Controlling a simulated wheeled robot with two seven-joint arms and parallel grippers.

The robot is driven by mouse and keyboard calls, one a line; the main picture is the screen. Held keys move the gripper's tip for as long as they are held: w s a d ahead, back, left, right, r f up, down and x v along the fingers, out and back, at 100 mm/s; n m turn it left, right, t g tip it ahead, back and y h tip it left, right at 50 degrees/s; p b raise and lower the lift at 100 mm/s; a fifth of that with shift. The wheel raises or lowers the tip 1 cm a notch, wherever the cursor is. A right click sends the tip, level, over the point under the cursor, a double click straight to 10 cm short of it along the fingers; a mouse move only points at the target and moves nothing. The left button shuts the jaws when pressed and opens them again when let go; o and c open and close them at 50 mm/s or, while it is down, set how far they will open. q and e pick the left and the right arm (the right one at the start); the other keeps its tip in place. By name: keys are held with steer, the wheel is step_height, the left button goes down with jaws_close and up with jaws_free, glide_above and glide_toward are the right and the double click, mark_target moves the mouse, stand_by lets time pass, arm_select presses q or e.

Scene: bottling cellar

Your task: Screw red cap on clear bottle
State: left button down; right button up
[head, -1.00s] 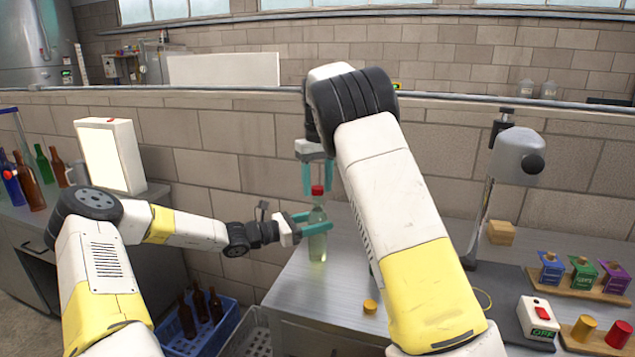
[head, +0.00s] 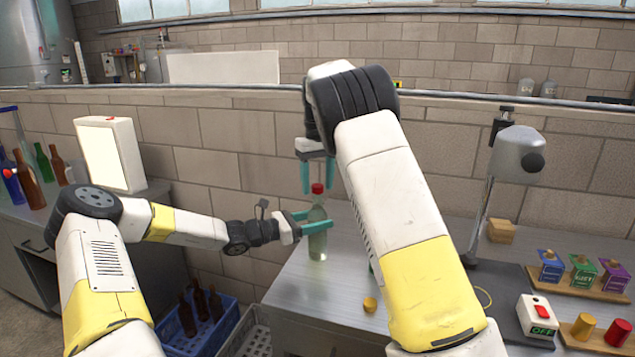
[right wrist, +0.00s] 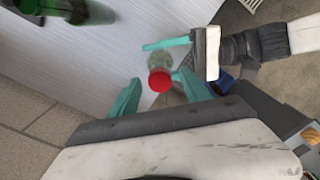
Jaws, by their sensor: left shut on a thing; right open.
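The clear bottle (head: 317,240) stands upright near the left end of the metal bench, with the red cap (head: 317,189) on its mouth. My left gripper (head: 315,221) is shut around the bottle's body from the left. My right gripper (head: 318,172) points down above the bottle, its fingers open. In the right wrist view the red cap (right wrist: 160,80) lies between the open fingertips of my right gripper (right wrist: 158,90), apart from both. My left gripper (right wrist: 180,62) also shows there beside the bottle. How tightly the cap sits cannot be told.
A yellow cap (head: 370,305) lies on the bench (head: 310,285). A green bottle (right wrist: 55,12) shows in the right wrist view. A capping stand (head: 518,157), a switch box (head: 538,316) and wooden racks are at the right. Blue crate (head: 205,335) with brown bottles is on the floor.

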step_height(320, 180, up, 12)
stand_by(0.6)
arm_select(q)
steer(key=shift+c, duration=2.3)
jaws_free()
steer(key=v, duration=0.7)
steer(key=shift+a, duration=0.4)
steer(key=shift+s, duration=0.1)
